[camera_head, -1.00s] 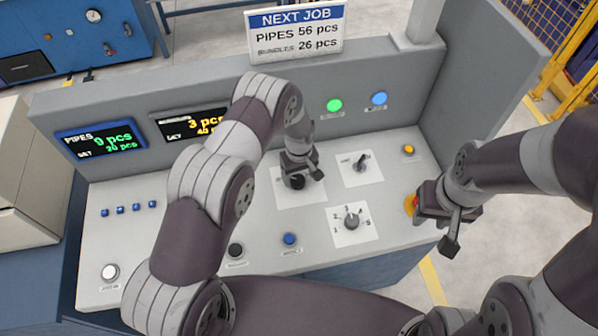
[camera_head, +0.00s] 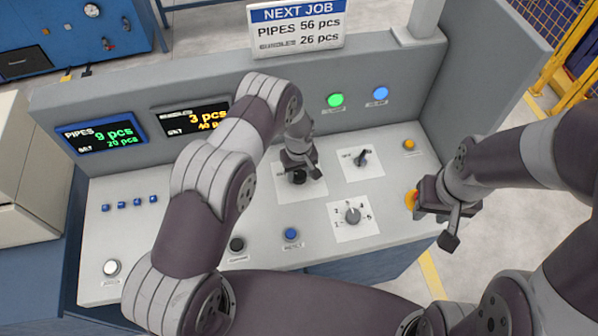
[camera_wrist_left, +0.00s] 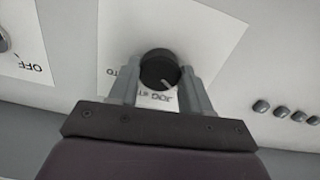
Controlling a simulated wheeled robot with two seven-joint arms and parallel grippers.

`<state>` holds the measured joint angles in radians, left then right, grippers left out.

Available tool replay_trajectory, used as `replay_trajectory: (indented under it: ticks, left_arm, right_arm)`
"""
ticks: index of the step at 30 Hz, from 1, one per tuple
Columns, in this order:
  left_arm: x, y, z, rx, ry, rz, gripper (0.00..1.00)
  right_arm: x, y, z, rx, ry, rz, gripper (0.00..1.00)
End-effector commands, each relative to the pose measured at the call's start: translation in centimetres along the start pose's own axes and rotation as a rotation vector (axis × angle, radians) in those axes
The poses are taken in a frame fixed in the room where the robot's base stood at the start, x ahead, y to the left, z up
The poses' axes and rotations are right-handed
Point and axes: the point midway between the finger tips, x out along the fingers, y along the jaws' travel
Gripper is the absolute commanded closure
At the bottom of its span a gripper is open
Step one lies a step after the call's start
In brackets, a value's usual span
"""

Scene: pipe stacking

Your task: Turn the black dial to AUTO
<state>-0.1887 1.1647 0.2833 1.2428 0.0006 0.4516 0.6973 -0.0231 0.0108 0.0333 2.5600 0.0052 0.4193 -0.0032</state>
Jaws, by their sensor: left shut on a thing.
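The black dial (camera_head: 299,178) stands on a white label plate on the grey console. In the left wrist view the dial (camera_wrist_left: 160,68) sits between the two fingers of my left gripper (camera_wrist_left: 160,82), which is shut on it. The white pointer line on the dial points down and slightly right in that view, toward upside-down lettering that reads JOG. Letters ending in "TO" show left of the dial, partly hidden by a finger. In the head view my left gripper (camera_head: 301,170) covers part of the dial. My right gripper (camera_head: 462,222) hovers at the console's right edge; its opening is unclear.
A small switch (camera_head: 362,157) is right of the dial, and a grey numbered knob (camera_head: 352,215) is nearer the front. Blue (camera_head: 291,233) and black (camera_head: 237,243) buttons lie at the front. The back panel (camera_head: 390,60) rises behind.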

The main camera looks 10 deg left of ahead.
Motion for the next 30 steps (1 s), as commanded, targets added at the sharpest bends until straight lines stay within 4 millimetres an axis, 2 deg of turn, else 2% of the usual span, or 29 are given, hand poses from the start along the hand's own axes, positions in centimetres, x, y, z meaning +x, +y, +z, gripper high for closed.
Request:
replay_trajectory:
  ticks: [5,15,30]
  left_arm:
    - [0.4,0.1,-0.1,0.099,0.003,0.002,0.82]
    - [0.4,0.0,-0.1,0.407,0.004,0.002,0.82]
    - [0.2,0.0,-0.2,0.882,0.004,0.001,0.82]
  right_arm:
    - [1.7,0.0,0.2,0.0,0.0,0.0,0.63]
    - [5.0,0.0,0.6,0.0,0.0,0.0,0.63]
    - [8.5,0.0,1.0,0.0,0.0,0.0,0.63]
